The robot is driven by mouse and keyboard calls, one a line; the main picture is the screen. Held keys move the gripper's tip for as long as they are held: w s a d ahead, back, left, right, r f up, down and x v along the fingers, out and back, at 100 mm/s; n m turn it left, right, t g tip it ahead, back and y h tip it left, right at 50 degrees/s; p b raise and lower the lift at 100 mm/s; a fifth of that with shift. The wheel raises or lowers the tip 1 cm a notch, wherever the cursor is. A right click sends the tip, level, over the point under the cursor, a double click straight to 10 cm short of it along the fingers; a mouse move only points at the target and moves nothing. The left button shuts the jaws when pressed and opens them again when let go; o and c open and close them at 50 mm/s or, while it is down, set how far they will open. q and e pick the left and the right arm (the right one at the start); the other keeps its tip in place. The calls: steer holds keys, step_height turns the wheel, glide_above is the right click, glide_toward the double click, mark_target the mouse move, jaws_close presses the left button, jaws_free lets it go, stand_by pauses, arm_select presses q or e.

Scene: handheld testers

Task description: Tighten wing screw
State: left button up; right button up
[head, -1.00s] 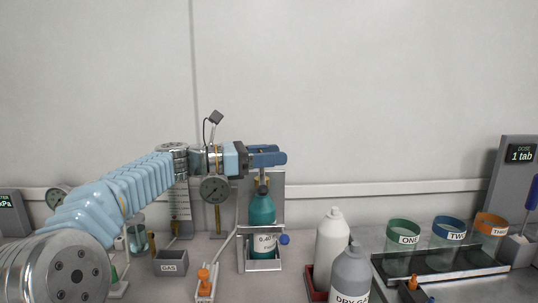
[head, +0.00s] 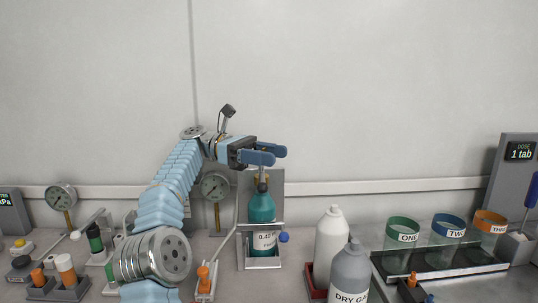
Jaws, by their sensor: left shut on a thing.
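A teal gas bottle (head: 262,208) with a white label stands upright in a grey metal holder (head: 241,262). A small brass-coloured fitting (head: 262,186) shows at its top, directly below my left gripper (head: 264,156). The blue fingers lie level over the bottle top, one nearer and one farther. They are shut on a small part there, apparently the wing screw, which the near finger mostly hides. A round blue knob (head: 284,237) sticks out at the holder's right side. My right gripper is not in view.
A pressure gauge (head: 215,187) stands left of the holder. A white bottle (head: 332,240) and a grey dry gas bottle (head: 350,272) stand to the right, near a rack with labelled cups (head: 402,236). Several small testers crowd the left. The wall behind is bare.

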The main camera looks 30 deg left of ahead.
arm_select(q)
steer(key=shift+g, duration=0.4)
steer(key=o, duration=1)
steer(key=shift+r+t, duration=0.1)
steer(key=shift+t, duration=0.4)
